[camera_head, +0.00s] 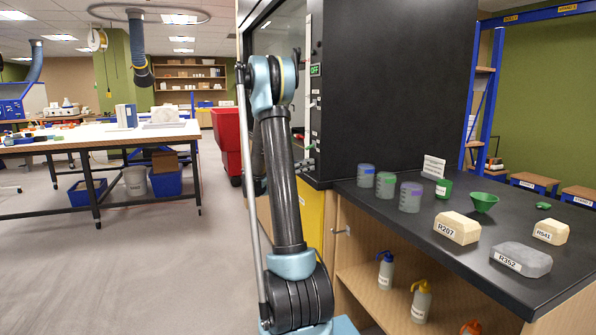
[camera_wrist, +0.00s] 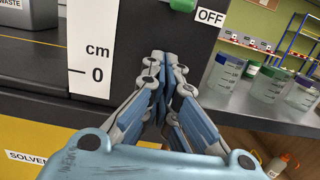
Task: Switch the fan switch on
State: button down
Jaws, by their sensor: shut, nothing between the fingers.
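In the wrist view a green knob or switch part (camera_wrist: 182,5) is cut off by the top edge, on the dark post of the fume hood. A white OFF label (camera_wrist: 210,17) is beside it to the right. I cannot tell whether this part is the fan switch. My gripper (camera_wrist: 167,58) is shut and empty, below the green part and apart from it in the picture.
A white cm scale (camera_wrist: 92,50) is left of my gripper. A red bin (camera_head: 229,140) is behind my arm. Grey floor at left is clear.

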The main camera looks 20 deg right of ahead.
aim_at(310, 147)
jog(key=shift+a+r, duration=0.5)
jog(key=shift+r, duration=0.4)
jog(key=shift+a+r, duration=0.5)
jog(key=shift+r, duration=0.35)
jog(key=shift+s+d+r, duration=0.1)
jog(key=shift+d, duration=0.1)
